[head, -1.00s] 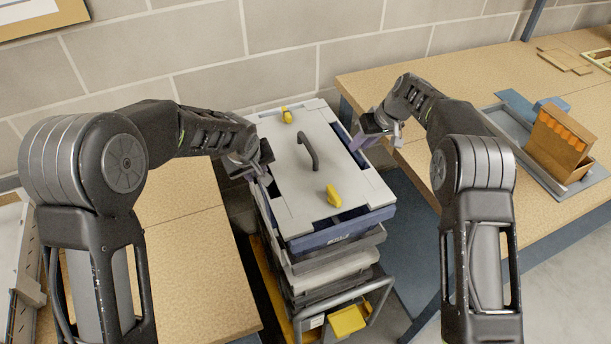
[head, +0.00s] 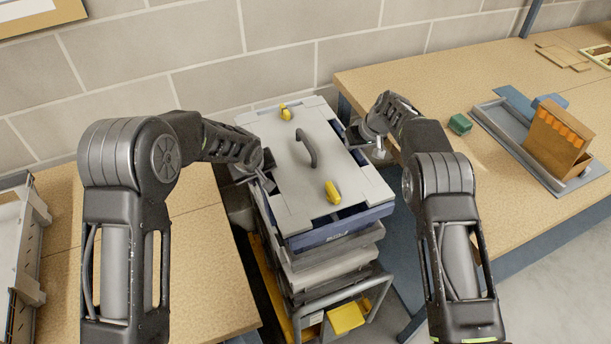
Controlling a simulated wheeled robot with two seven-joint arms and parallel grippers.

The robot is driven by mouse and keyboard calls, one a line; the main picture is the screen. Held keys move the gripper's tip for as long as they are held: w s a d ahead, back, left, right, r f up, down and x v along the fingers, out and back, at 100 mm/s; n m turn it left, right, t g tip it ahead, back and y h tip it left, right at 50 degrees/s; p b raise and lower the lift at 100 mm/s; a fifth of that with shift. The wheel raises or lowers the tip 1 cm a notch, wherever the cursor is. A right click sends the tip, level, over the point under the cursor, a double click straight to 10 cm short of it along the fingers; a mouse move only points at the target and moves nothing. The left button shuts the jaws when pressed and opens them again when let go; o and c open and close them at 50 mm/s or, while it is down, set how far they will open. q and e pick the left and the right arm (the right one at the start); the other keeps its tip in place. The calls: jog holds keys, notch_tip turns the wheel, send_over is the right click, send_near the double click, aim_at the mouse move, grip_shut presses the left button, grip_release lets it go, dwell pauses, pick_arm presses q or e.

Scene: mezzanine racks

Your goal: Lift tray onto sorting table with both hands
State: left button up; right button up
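The tray (head: 350,220) is blue, with a light grey lid (head: 277,165) that has a black handle and two yellow latches. It sits on top of a stack of trays on a cart between two wood-topped tables. My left gripper (head: 264,178) is at the tray's left edge, and my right gripper (head: 358,142) is at its right edge. Both are close to the rim, but their fingertips are partly hidden. I cannot tell whether either finger pair is closed on the tray.
The right table (head: 430,85) bears a grey tray (head: 505,133) with an orange-and-brown box (head: 556,142), and a small green block (head: 460,124). The left table (head: 200,270) is mostly bare, with a white rack (head: 25,230) at its left. A block wall stands behind.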

pick_arm(q)
grip_shut()
pick_arm(e)
grip_shut()
dwell(1.0)
pick_arm(q)
jog(key=shift+w+r, duration=0.15)
jog(key=shift+r, duration=0.1)
pick_arm(e)
jog(key=shift+w+r, duration=0.1)
jog(key=shift+r, duration=0.15)
